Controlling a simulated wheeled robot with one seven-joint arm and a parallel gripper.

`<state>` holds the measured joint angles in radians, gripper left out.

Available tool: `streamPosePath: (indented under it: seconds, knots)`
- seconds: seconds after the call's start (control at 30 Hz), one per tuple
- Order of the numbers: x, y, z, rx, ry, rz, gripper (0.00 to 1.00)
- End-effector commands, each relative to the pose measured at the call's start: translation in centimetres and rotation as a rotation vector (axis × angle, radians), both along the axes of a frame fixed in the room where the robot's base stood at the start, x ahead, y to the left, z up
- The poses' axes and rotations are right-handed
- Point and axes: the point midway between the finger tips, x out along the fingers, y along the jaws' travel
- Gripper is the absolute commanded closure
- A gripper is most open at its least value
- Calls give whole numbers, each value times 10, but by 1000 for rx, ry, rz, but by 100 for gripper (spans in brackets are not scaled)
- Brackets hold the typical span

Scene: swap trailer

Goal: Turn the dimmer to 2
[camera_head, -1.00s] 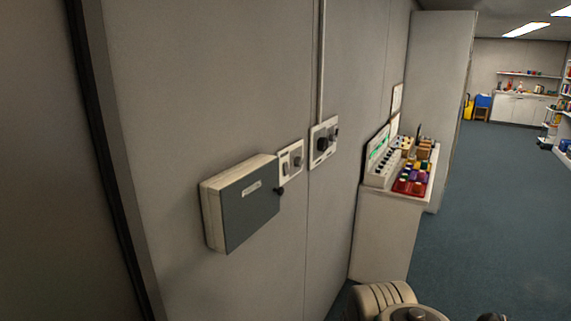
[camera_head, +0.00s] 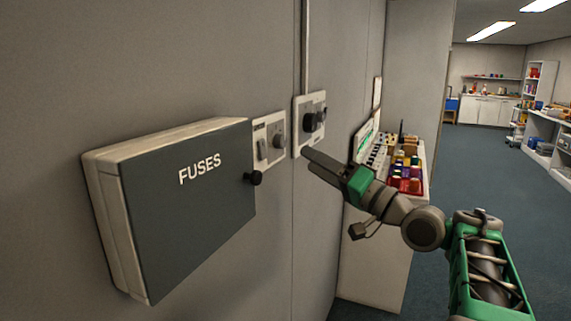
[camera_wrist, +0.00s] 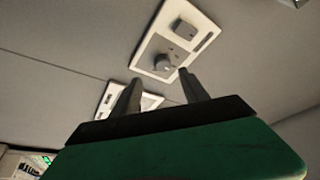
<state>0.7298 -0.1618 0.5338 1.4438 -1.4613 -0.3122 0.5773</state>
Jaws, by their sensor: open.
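A white wall plate (camera_head: 270,158) with a switch (camera_head: 262,149) and a round knob (camera_head: 279,141) is just right of the fuse box; its lettering is too small to read. It also shows at the top of the wrist view, with a square switch (camera_wrist: 184,29) and a round grey knob (camera_wrist: 162,62). A second plate (camera_head: 297,112) to its right has a larger dark knob (camera_head: 311,122). I cannot tell from the labels which knob is the dimmer. My gripper (camera_head: 307,158) is open and empty, near the plates; its fingers (camera_wrist: 158,88) partly cover the second plate in the wrist view.
A white cabinet (camera_head: 375,245) with coloured items on top stands beyond my gripper. Open floor (camera_head: 500,180) lies to the right.

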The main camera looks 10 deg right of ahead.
Motion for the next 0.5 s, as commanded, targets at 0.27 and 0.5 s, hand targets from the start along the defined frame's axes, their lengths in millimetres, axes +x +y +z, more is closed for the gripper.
streamPosePath:
  seconds: [0.27,0.5]
  knots:
    - [19,14,22,0,2,-2,48]
    - [52,41,25,-4,-1,-1,48]
